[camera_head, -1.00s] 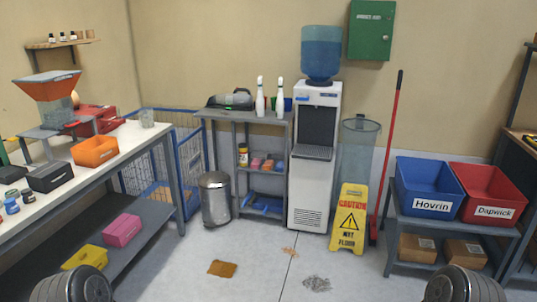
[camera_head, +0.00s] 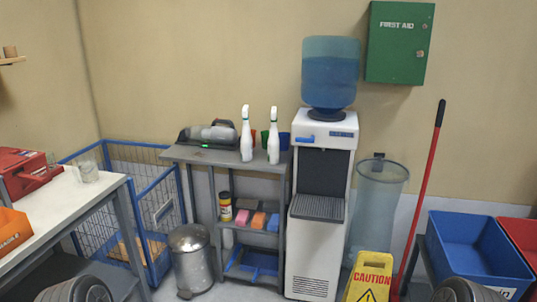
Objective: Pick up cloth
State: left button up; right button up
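Several small block-like or folded items lie on the middle shelf of the grey shelf unit (camera_head: 210,155): a pink one (camera_head: 242,217), an orange one (camera_head: 259,219) and a blue one (camera_head: 273,222). I cannot tell whether any of them is a cloth. A blue dustpan-like item (camera_head: 255,264) lies on the shelf below. Neither of my grippers is in view; only dark rounded parts of my arms show at the bottom left and bottom right edges.
Two white spray bottles (camera_head: 246,135) and a handheld vacuum (camera_head: 210,133) stand on the unit. A metal bin (camera_head: 190,262) is at its left and a water cooler (camera_head: 318,245) at its right. A yellow caution sign (camera_head: 369,278) and blue crate (camera_head: 475,255) stand farther right.

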aim_at(258, 220)
jog(key=i+l+u, duration=0.2)
jog(key=i+u, duration=0.25)
jog(key=i, duration=0.3)
jog(key=i+l+u, duration=0.5)
jog(key=i, duration=0.2)
jog(key=i+l+u, duration=0.45)
jog(key=i+l, duration=0.55)
